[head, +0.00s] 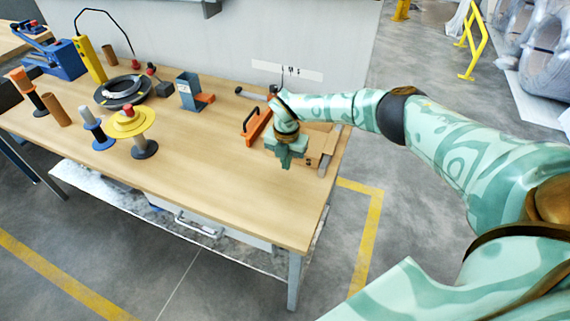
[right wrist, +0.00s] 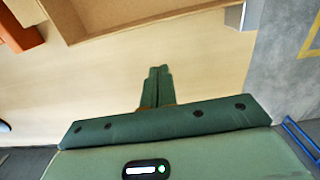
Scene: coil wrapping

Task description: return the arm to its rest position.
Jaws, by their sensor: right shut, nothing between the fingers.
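My right arm, pale green with darker patterns, reaches in from the right in the head view. Its gripper (head: 285,160) hangs over the right end of the wooden workbench (head: 240,200). In the right wrist view the two green fingers (right wrist: 156,82) lie together, shut, with nothing between them and the bare bench top (right wrist: 90,90) behind them. My left gripper does not show in either view.
Beside my right gripper are an orange-handled tool (head: 254,122) and a shallow wooden tray (right wrist: 150,12). The front middle of the bench is clear.

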